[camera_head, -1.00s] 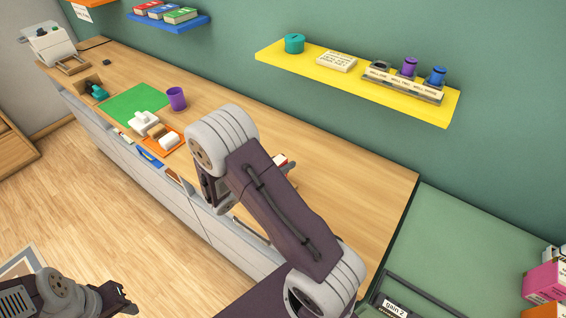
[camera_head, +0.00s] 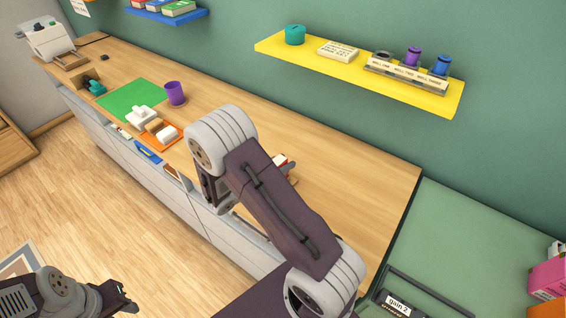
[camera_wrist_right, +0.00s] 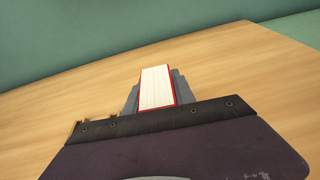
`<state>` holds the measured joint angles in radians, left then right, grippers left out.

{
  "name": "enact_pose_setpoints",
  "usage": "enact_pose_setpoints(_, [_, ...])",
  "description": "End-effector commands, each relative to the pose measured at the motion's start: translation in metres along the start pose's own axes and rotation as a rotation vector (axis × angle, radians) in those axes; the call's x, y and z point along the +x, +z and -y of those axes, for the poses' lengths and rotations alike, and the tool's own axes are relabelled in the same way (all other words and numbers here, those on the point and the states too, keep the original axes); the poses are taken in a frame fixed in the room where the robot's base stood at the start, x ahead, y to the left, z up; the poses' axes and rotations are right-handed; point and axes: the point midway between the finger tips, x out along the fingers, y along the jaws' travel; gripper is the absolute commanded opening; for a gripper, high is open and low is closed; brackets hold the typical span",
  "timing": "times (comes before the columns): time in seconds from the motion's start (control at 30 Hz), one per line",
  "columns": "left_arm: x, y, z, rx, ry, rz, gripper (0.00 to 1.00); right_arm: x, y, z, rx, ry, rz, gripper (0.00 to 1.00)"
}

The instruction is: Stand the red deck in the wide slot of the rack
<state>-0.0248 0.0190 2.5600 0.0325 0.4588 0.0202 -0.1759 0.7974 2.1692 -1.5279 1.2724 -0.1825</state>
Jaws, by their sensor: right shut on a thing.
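The red deck (camera_wrist_right: 157,88) shows in the right wrist view as a white block with red edges. It stands out between the two grey fingers of my right gripper (camera_wrist_right: 156,92), which is shut on it above the wooden counter. In the head view my right arm hides most of this gripper. Only a small red and white part of the deck (camera_head: 281,161) shows past the arm. My left gripper (camera_head: 128,297) is at the lower left over the floor, with nothing visible in it; its jaw opening is unclear. I cannot make out the rack with its wide slot for certain.
The wooden counter (camera_head: 350,180) is clear right of my arm. To the left are a purple cup (camera_head: 175,93), a green mat (camera_head: 120,100) and an orange tray (camera_head: 172,143). A yellow shelf (camera_head: 300,54) holds a roll holder. A dark case (camera_head: 395,305) lies lower right.

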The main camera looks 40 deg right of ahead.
Motion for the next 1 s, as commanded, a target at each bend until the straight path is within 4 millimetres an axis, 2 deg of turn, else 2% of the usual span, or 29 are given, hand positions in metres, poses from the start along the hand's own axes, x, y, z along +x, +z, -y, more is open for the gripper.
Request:
enact_pose_setpoints(0.4, [0.011, 0.001, 0.000, 0.000, 0.000, 0.000, 0.36, 0.004, -0.012, 0.000, 0.000, 0.000, 0.001, 0.00])
enact_pose_setpoints(0.9, [0.012, 0.001, 0.000, 0.000, 0.000, 0.000, 0.36, 0.004, -0.014, 0.000, -0.001, 0.000, 0.000, 0.00])
enact_pose_setpoints(0.93, [0.012, 0.001, 0.000, 0.000, 0.000, 0.000, 0.36, 0.004, -0.014, 0.000, -0.001, 0.000, 0.000, 0.36])
enact_pose_setpoints(1.0, [0.011, 0.001, 0.000, 0.000, 0.000, 0.000, 0.36, 0.004, -0.014, 0.000, -0.001, 0.000, 0.000, 0.56])
